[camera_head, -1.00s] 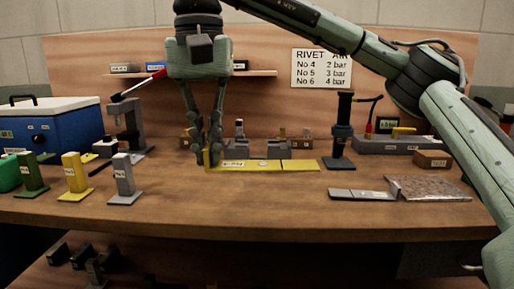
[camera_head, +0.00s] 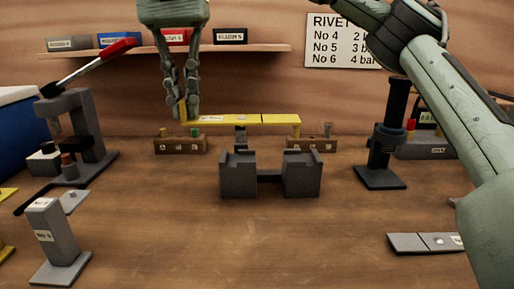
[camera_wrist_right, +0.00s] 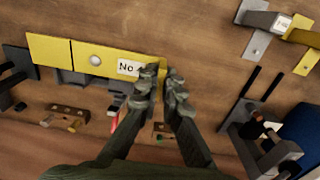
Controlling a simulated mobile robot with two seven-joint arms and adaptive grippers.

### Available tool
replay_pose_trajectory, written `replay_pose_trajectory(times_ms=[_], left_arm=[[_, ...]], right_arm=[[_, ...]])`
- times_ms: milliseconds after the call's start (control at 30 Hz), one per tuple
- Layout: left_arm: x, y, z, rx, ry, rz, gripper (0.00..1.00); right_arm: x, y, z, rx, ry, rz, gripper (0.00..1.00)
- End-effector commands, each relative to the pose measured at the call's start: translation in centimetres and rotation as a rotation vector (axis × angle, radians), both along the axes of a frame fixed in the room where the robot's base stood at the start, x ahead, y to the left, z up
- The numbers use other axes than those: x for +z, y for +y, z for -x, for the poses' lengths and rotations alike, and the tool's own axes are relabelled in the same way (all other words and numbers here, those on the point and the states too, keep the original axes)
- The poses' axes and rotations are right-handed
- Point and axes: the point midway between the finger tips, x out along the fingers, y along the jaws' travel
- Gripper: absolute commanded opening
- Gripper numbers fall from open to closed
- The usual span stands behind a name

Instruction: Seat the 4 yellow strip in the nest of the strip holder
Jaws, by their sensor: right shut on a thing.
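The yellow strip (camera_head: 240,119) is level in the head view, held by its left end and apart from the tabletop. In the right wrist view the yellow strip (camera_wrist_right: 62,52) shows its "No 4" label by the fingers and a round spot along it. My right gripper (camera_head: 187,116) is shut on its upright end tab; it also shows in the wrist view (camera_wrist_right: 162,85). The strip holder (camera_head: 238,182), two dark grey notched blocks joined by a low bar, stands on the table, lower in the head picture than the strip. The holder's nest looks empty. My left gripper is not in view.
Two brown blocks (camera_head: 180,146) with small pegs stand behind the holder. A dark press (camera_head: 385,150) is at right, a grey clamp stand (camera_head: 83,135) at left, and a grey labelled post (camera_head: 52,240) at front left. The table in front of the holder is clear.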

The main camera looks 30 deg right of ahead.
Motion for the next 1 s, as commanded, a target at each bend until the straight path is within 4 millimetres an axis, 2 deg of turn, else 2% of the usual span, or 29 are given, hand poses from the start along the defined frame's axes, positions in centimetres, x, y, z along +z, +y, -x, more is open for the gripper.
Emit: replay_pose_trajectory(times_ms=[167, 500, 733, 1000], left_arm=[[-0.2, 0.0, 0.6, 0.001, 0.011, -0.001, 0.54], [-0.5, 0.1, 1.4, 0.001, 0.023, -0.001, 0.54], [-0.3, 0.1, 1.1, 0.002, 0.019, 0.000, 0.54], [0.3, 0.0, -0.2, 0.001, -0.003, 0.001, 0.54]], right_arm=[[-1.7, -2.4, -1.4, -0.005, 0.004, -0.001, 0.00], [-6.1, -8.4, -5.3, -0.003, 0.003, -0.002, 0.00], [-7.4, -9.7, -6.2, 0.000, 0.003, -0.001, 0.00], [-10.7, -9.7, -6.2, 0.000, 0.001, 0.000, 0.00]])
